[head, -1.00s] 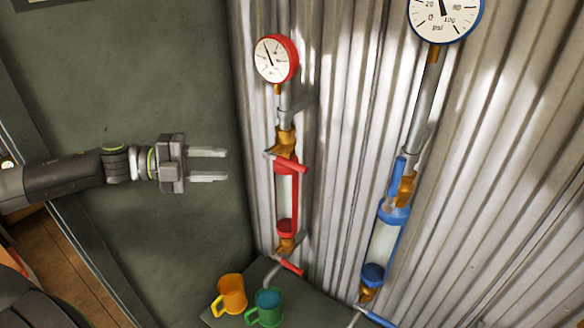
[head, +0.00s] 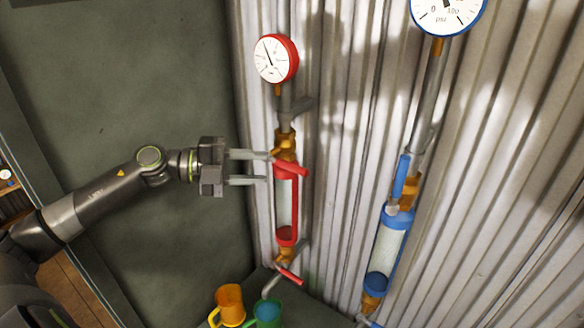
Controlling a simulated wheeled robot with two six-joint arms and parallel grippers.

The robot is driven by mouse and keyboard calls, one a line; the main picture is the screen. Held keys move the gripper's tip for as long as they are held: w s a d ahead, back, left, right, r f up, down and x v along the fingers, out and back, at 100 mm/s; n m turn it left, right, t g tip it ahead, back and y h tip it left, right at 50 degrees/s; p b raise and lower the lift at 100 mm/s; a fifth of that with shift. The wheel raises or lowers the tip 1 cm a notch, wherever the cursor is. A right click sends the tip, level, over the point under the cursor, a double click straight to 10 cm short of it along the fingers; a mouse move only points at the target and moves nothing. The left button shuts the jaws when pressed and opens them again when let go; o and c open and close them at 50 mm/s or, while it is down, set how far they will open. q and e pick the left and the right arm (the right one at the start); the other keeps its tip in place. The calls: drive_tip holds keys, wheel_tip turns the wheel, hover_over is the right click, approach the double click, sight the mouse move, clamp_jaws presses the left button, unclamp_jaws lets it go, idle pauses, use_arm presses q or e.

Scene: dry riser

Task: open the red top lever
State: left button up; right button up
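The red top lever (head: 291,168) sits at the upper end of the red-framed sight glass (head: 286,205), below a brass valve (head: 286,143). It slants slightly down to the right. My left gripper (head: 268,167) is open, its two fingers apart and pointing right. The fingertips are close to the left end of the red top lever; I cannot tell whether they touch it. Nothing is seen between the fingers. My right gripper is not in view.
A red gauge (head: 275,58) is above on the same pipe. A red bottom lever (head: 289,275) is below. A blue sight glass (head: 386,248) with a blue top lever (head: 401,176) stands to the right. A yellow mug (head: 230,304) and a green mug (head: 267,312) are below. Corrugated metal (head: 480,180) lies behind.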

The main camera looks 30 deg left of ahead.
sight(287, 168)
use_arm(q)
drive_tip(key=p+x, duration=0.2)
drive_tip(key=x, duration=0.3)
drive_tip(key=shift+w+d+r, duration=0.1)
drive_tip(key=shift+w+d, duration=0.2)
drive_tip(key=shift+p+x, duration=0.3)
drive_tip(key=shift+x, duration=0.75)
clamp_jaws()
